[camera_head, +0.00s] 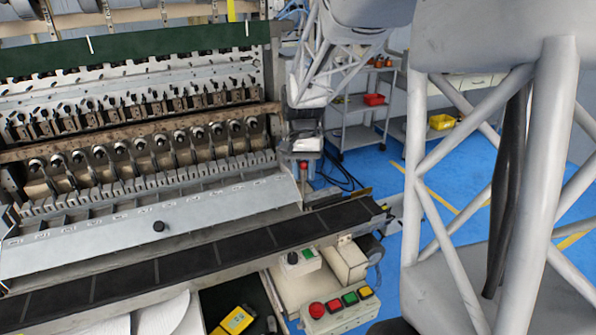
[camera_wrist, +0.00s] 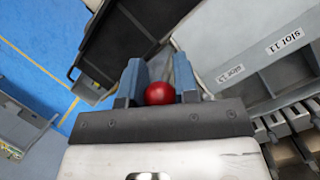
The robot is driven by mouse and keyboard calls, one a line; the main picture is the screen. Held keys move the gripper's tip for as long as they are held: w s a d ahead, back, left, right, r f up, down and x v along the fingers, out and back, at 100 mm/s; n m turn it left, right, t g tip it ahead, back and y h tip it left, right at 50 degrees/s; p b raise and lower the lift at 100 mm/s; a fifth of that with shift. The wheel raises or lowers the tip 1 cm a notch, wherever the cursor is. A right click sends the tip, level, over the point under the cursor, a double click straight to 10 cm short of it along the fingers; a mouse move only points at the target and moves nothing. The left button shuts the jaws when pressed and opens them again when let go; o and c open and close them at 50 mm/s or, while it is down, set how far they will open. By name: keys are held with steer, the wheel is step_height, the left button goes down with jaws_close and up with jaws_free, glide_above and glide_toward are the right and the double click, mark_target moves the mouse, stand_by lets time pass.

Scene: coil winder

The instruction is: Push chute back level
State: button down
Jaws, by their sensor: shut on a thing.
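In the wrist view a part of the chute (camera_wrist: 245,65) shows at the right, with the label "slot 11". My gripper (camera_wrist: 160,80) is shut on a red ball knob (camera_wrist: 159,93), which sits between its two blue-grey fingers. In the head view the red knob (camera_head: 304,166) shows below my gripper, by the chute's right end. What the knob is fixed to is mostly hidden.
A dark conveyor belt (camera_head: 150,271) runs below the chute. A box with red, green and yellow buttons (camera_head: 340,306) stands in front of it. A row of winding heads (camera_head: 140,148) lies behind the chute. A cart (camera_head: 362,110) stands on the open blue floor at the back right.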

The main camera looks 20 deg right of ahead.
steer(key=shift+w+f, duration=0.15)
steer(key=shift+w, duration=0.85)
steer(key=c, duration=0.9)
jaws_free()
steer(key=shift+v, duration=3.9)
steer(key=shift+w, duration=0.1)
